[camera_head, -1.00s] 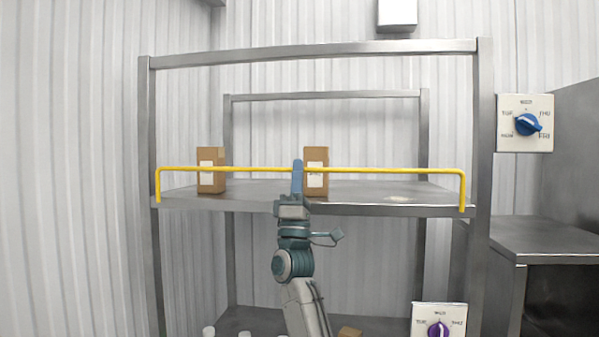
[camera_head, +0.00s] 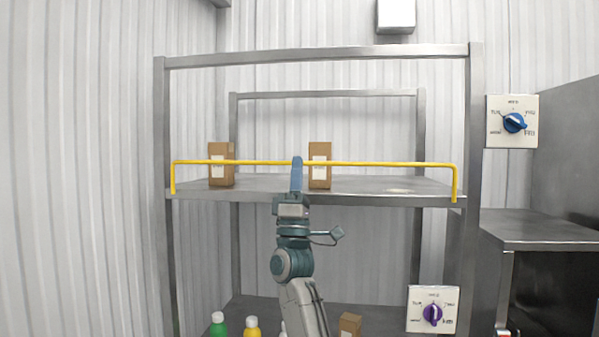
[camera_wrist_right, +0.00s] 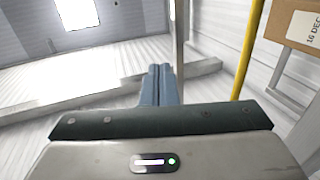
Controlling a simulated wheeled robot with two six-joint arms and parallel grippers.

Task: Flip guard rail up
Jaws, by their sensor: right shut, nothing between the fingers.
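The yellow guard rail (camera_head: 400,164) stands up along the front edge of the metal shelf (camera_head: 370,198), its long bar level above the shelf board. My right gripper (camera_head: 297,162) is shut and empty, its blue fingers pointing up at the middle of the bar and overlapping it in the head view. In the right wrist view, the shut fingers (camera_wrist_right: 159,82) lie left of the rail (camera_wrist_right: 250,50) with a gap between them in the picture. Whether they touch the rail elsewhere is not clear. My left gripper is not in view.
Two brown boxes (camera_head: 221,176) (camera_head: 320,176) stand on the shelf behind the rail. Green (camera_head: 218,328) and yellow (camera_head: 251,330) bottles and another box (camera_head: 350,323) are on the lower shelf. Dials (camera_head: 513,122) (camera_head: 432,311) are at right, near a metal counter (camera_head: 550,228).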

